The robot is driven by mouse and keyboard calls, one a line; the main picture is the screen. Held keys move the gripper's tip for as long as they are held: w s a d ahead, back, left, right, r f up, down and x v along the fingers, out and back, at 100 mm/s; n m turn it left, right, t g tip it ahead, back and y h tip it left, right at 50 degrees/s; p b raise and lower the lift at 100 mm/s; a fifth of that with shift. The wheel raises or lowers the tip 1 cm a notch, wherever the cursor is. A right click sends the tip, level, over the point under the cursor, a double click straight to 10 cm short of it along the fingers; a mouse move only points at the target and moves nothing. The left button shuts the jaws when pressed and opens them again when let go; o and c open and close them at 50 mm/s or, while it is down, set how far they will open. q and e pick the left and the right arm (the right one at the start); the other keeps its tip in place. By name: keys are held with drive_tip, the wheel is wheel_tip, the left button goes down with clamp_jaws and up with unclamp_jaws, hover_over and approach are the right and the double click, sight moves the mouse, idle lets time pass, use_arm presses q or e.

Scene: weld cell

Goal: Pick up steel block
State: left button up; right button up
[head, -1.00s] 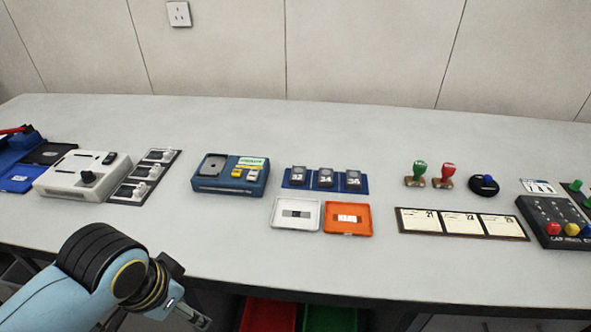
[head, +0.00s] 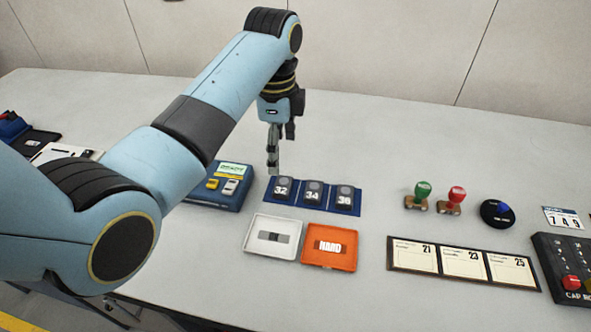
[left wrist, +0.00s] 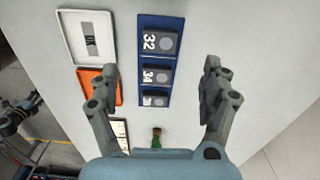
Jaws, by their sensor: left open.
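Three dark grey steel blocks sit in a row in a blue tray (head: 269,196), marked 32 (head: 283,187), 34 (head: 313,191) and 36 (head: 345,195). My left gripper (head: 274,150) points down above the tray's left end, apart from the blocks. In the left wrist view its fingers (left wrist: 158,82) are wide apart with nothing between them. The 32 block (left wrist: 160,41), 34 block (left wrist: 156,76) and 36 block (left wrist: 155,101) show between and beyond the fingers.
In front of the blue tray are a white tray (head: 252,249) and an orange tray marked HARD (head: 348,261). A blue device (head: 228,195) is to the left, partly behind my arm. Green (head: 421,192) and red (head: 456,196) stamps stand to the right. The table behind the blocks is clear.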

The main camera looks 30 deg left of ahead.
sight(283, 185)
use_arm(q)
drive_tip(key=shift+w+d+f+m, duration=0.1)
drive_tip(key=shift+w+f+m, duration=0.2)
drive_tip(key=shift+f, duration=0.15)
wheel_tip(283, 185, down, 4)
drive_tip(key=shift+s+r, duration=0.15)
drive_tip(key=shift+r, duration=0.1)
drive_tip(key=shift+f, duration=0.3)
wheel_tip(283, 185, down, 5)
drive_tip(key=shift+s+r, duration=0.1)
drive_tip(key=shift+c, duration=0.8)
drive_tip(key=c, duration=1.4)
use_arm(e)
drive_tip(key=shift+s+r, duration=0.15)
drive_tip(key=shift+s, duration=0.2)
